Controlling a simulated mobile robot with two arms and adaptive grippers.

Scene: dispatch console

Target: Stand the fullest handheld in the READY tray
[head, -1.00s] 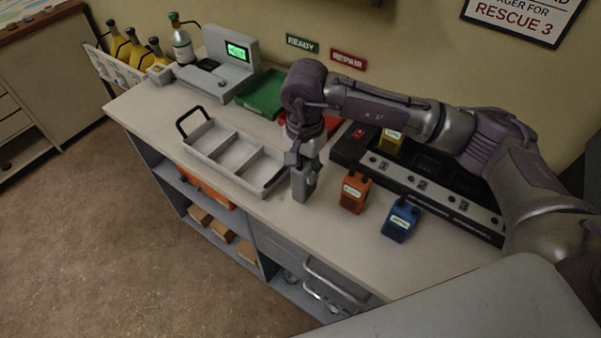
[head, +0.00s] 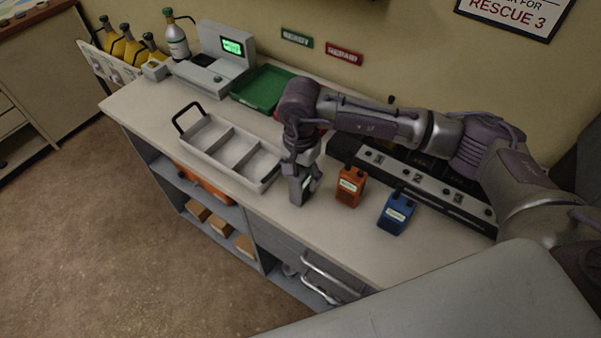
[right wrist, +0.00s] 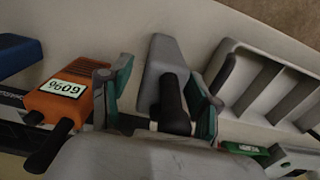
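A grey handheld (head: 305,191) stands on the counter under my right gripper (head: 300,169). In the right wrist view the grey handheld (right wrist: 160,65), with its black antenna, lies between the two teal-padded fingers, with gaps on both sides. The right gripper is open around it. An orange handheld (head: 349,188) with a pale label stands just to the right, and a blue handheld (head: 396,213) beyond it. The green tray (head: 262,87) is at the back below the READY sign (head: 296,38). Charge readings are too small or unclear. My left gripper is not in view.
A grey three-compartment carrier (head: 210,146) with handles stands empty left of the gripper. A numbered charger bank (head: 430,184) lies behind the handhelds. A console with a green screen (head: 231,47) and a bottle (head: 177,42) stand at the back left. The front counter strip is clear.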

